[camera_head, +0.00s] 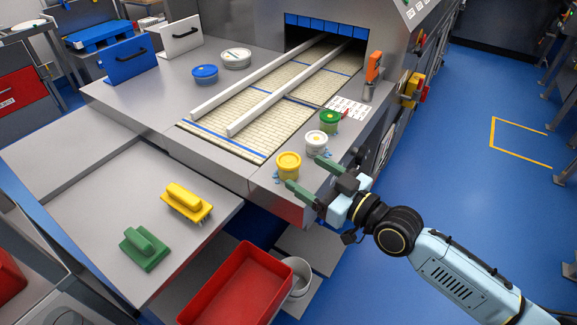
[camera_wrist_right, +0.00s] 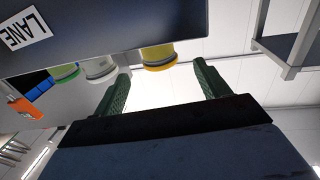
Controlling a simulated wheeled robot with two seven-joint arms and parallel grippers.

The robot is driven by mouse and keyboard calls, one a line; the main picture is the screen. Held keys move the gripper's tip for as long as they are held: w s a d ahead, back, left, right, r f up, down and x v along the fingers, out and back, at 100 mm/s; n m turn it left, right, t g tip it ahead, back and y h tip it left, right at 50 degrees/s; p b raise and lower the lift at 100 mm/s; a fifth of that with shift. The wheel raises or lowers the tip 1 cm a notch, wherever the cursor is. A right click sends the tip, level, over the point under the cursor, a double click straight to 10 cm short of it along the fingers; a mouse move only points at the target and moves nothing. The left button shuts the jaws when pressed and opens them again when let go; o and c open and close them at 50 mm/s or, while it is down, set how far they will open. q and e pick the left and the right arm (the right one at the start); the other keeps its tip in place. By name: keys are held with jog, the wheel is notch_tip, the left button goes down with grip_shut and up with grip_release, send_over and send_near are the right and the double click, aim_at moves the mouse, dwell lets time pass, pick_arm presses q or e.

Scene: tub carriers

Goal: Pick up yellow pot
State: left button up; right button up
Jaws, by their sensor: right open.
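The yellow pot (camera_head: 288,166) stands upright on the grey edge beside the conveyor, nearest of a row of three small pots. A white pot (camera_head: 316,143) and a green pot (camera_head: 330,120) stand behind it. My right gripper (camera_head: 314,178) is open and empty to the right of the yellow pot, with its green fingers pointing toward the row. In the right wrist view, the yellow pot (camera_wrist_right: 158,57) appears beyond the gap between the open fingers (camera_wrist_right: 163,88), and the white pot (camera_wrist_right: 99,69) is to its left. My left gripper is not in view.
An orange-handled device (camera_head: 374,68) stands farther back on the ledge. A white-railed belt (camera_head: 262,118) runs left of the pots. A red tray (camera_head: 238,285) and a white bucket (camera_head: 298,278) are below.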

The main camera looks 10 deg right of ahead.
aim_at(298, 166)
jog(key=x, duration=0.6)
jog(key=shift+w+a+r, duration=0.15)
jog(key=shift+w+a, duration=0.05)
jog(key=shift+w, duration=0.05)
jog(key=c, duration=1.1)
